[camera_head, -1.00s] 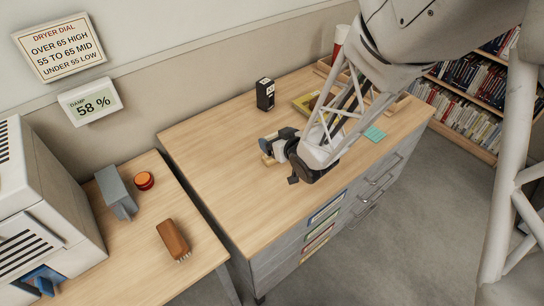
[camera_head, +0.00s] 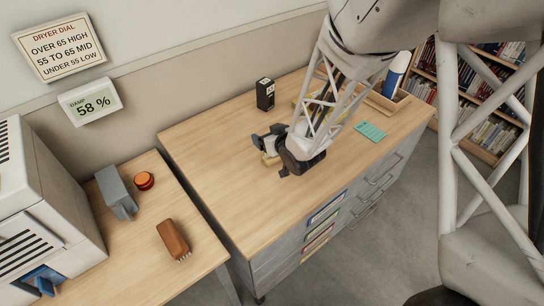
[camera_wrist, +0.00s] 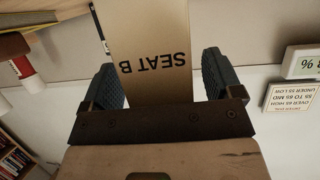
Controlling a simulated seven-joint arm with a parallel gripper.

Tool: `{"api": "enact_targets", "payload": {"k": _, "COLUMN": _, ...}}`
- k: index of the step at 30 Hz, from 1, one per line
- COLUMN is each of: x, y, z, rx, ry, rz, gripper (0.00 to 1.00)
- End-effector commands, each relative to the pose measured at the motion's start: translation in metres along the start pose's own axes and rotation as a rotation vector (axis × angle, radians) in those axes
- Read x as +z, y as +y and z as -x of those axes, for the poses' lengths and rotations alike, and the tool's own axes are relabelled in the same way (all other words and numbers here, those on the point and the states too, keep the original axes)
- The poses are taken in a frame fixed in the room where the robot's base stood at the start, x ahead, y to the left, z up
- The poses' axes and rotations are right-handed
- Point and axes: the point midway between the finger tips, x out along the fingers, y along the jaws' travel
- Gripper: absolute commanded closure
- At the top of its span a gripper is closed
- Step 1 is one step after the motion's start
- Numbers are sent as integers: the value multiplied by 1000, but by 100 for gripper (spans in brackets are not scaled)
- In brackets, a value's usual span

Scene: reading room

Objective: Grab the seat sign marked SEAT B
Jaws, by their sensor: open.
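The tan seat sign marked SEAT B (camera_wrist: 150,25) stands between the two fingers of my gripper in the wrist view, its lettering upside down. In the wrist view my gripper (camera_wrist: 160,65) is open, with a dark ridged pad on each side of the sign and a visible gap at the right pad. In the head view my gripper (camera_head: 267,146) is low over the wooden cabinet top. Only a small tan piece of the sign (camera_head: 270,160) shows there; the rest is hidden behind the gripper.
A black box (camera_head: 265,94) stands behind my gripper on the cabinet top (camera_head: 215,150). A teal card (camera_head: 370,131) lies to the right, near a wooden tray holding a blue-and-white cylinder (camera_head: 395,73). A brown brush (camera_head: 172,239) lies on the left table. The cabinet top's front left is clear.

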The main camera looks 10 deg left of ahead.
Motion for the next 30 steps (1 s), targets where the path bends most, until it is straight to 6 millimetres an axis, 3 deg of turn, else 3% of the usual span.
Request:
{"api": "enact_targets", "payload": {"k": 13, "x": 0, "y": 0, "z": 0, "rx": 0, "ry": 0, "rz": 0, "gripper": 15}}
{"api": "enact_targets", "payload": {"k": 27, "x": 0, "y": 0, "z": 0, "rx": 0, "ry": 0, "rz": 0, "gripper": 83}}
{"api": "enact_targets", "payload": {"k": 30, "x": 0, "y": 0, "z": 0, "rx": 0, "ry": 0, "rz": 0, "gripper": 84}}
